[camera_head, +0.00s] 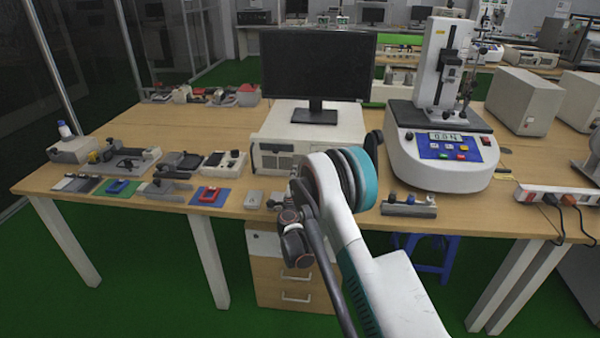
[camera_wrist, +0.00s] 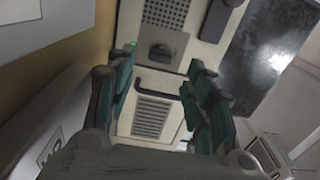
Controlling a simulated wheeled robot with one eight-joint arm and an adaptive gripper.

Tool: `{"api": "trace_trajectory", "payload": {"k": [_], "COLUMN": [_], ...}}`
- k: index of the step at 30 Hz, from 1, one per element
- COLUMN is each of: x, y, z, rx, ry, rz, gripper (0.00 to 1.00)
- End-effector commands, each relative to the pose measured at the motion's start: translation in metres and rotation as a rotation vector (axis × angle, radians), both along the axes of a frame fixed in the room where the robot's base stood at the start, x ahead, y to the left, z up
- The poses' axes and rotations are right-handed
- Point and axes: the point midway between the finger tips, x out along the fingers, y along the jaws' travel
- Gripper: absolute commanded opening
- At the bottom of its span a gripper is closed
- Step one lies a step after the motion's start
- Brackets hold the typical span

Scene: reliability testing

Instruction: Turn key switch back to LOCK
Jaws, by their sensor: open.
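In the wrist view, my gripper (camera_wrist: 161,63) is open, with a teal-padded finger on each side and nothing visible between the pads. Between and beyond the fingers is the pale front panel of a computer case (camera_wrist: 190,50). On it is a small dark fitting (camera_wrist: 160,54), possibly the key switch; its turn position and any LOCK mark are unreadable. A small green light shows beside it. The case (camera_head: 272,155) stands under the monitor in the head view, its right part behind my arm. I cannot make out my gripper's fingers in the head view.
The monitor (camera_head: 316,66) stands on the case. A white test stand (camera_head: 436,165) with a digital display is to the right. Several small fixtures and trays line the left of the wooden table (camera_head: 245,180). A power strip (camera_head: 555,195) lies at the right edge.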

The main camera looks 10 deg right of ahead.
Motion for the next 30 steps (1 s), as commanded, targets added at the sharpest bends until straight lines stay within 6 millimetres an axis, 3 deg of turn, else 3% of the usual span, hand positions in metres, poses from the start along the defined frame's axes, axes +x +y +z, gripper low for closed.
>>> {"api": "trace_trajectory", "payload": {"k": [3, 9, 23, 26, 30], "x": [-0.022, -0.045, -0.051, -0.049, -0.047], "y": [0.007, 0.015, 0.017, 0.018, 0.027], "z": [0.0, 0.0, 0.001, 0.014, 0.061], "rx": [0.0, 0.0, -0.002, -0.019, -0.09], "ry": [0.0, 0.0, 0.0, -0.003, -0.013], "rz": [0.0, 0.001, 0.001, 0.014, 0.073], "gripper": [0.48, 0.48, 0.48, 0.48, 0.48]}}
